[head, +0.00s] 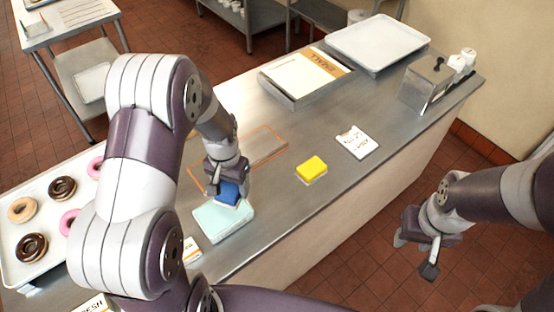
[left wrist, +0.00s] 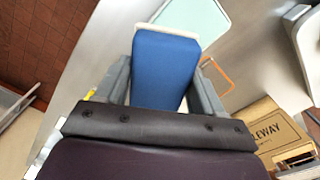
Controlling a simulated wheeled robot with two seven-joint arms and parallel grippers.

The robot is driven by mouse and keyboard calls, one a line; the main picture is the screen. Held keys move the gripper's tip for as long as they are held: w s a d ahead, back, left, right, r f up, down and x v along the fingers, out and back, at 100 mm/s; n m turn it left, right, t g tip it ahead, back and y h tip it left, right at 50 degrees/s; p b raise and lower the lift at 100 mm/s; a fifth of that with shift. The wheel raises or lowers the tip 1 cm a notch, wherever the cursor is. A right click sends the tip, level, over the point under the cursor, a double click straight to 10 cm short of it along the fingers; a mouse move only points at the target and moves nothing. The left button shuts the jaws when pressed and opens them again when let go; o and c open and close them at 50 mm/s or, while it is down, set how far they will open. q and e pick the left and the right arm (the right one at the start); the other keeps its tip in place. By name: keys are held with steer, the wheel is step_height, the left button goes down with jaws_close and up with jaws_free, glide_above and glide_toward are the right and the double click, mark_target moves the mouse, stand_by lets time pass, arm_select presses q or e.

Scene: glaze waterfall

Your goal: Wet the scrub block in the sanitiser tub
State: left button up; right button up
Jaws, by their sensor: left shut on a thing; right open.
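The scrub block (head: 230,193) is blue with a pale layer on its underside. My left gripper (head: 226,181) is shut on it. In the left wrist view the blue block (left wrist: 165,62) sits between the two fingers. The sanitiser tub (head: 212,228) is a rectangular tub with a pale teal top, standing near the front edge of the steel counter. The block is over the tub's far part in the head view; I cannot tell whether it touches. The tub also shows in the left wrist view (left wrist: 205,14). My right gripper (head: 426,250) is open and empty, out past the counter's front edge.
A yellow block (head: 311,168) and a white printed card (head: 357,142) lie on the counter (head: 290,205). An orange outline (head: 268,130) marks the counter behind my left gripper. A tray of doughnuts (head: 17,262) is at left. A metal dispenser (head: 425,84) and an empty tray (head: 378,42) stand far right.

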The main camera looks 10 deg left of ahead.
arm_select(q)
steer(key=shift+n, duration=0.9)
steer(key=s+a, duration=0.1)
steer(key=a+p, duration=0.1)
steer(key=s+a+p, duration=0.1)
steer(key=shift+s+a+f, duration=0.15)
steer(key=shift+s+f, duration=0.1)
steer(key=shift+s, duration=0.05)
arm_select(e)
step_height(320, 180, up, 4)
arm_select(q)
steer(key=f, duration=0.1)
steer(key=w+f, duration=0.1)
steer(key=f+b, duration=0.1)
steer(key=shift+w+a+n, duration=0.25)
steer(key=shift+w+n, duration=0.1)
steer(key=shift+n, duration=0.05)
steer(key=b, duration=0.5)
glide_above(223, 210)
step_height(223, 210, down, 5)
steer(key=shift+s+r, duration=0.1)
steer(key=shift+f, duration=0.3)
arm_select(e)
step_height(223, 210, down, 6)
steer(key=shift+r, duration=0.1)
arm_select(q)
steer(key=shift+r, duration=0.1)
